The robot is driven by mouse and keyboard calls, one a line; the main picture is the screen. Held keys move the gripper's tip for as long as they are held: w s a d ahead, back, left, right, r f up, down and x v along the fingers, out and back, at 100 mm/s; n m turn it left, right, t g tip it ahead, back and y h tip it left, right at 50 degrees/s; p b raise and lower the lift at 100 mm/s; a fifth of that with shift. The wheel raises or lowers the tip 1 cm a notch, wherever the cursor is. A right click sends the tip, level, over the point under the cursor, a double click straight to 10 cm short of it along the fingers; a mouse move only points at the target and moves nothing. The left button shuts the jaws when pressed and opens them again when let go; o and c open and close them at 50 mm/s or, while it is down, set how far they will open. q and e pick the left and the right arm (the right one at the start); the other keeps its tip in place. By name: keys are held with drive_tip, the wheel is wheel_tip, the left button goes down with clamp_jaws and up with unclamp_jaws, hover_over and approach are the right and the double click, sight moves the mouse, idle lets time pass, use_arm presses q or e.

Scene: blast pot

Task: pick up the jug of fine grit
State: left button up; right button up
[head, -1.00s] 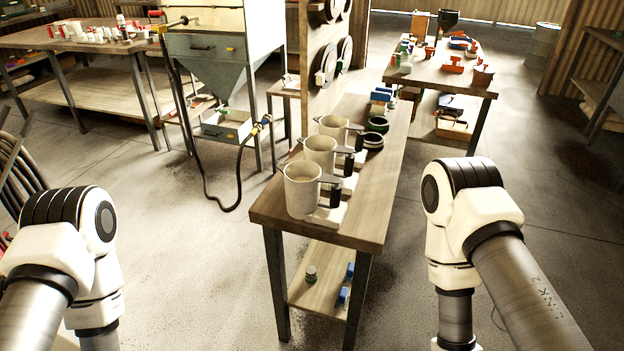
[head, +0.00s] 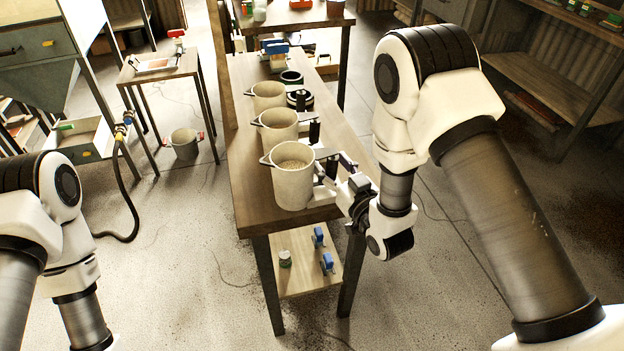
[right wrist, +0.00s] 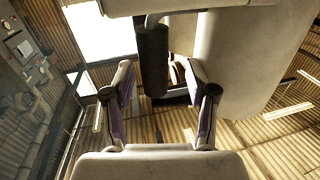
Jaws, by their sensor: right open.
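Three cream jugs stand upright in a row on the wooden bench (head: 240,185): a near jug (head: 293,187), a middle jug (head: 278,132) and a far jug (head: 268,97). Each has a dark handle on its right side. Pale grainy contents show in the near jug; I cannot tell which jug holds fine grit. My right gripper (head: 336,178) is open at the near jug's handle. In the right wrist view, the dark handle (right wrist: 152,62) stands between the open fingers (right wrist: 163,90), with the jug wall (right wrist: 245,60) on the right. My left gripper is out of view.
Dark round containers (head: 299,99) stand behind the handles. A lower shelf (head: 292,278) holds blue-topped items and a small jar. A small side table (head: 158,66), a bucket (head: 184,145) and a hose (head: 125,195) are at left.

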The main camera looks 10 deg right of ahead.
drive_tip(key=shift+w, duration=0.55)
drive_tip(key=shift+w+d+f, duration=0.15)
drive_tip(key=shift+w+d, duration=0.05)
drive_tip(key=shift+d, duration=0.05)
drive_tip(key=shift+a, duration=0.2)
clamp_jaws()
drive_tip(key=shift+r, duration=0.2)
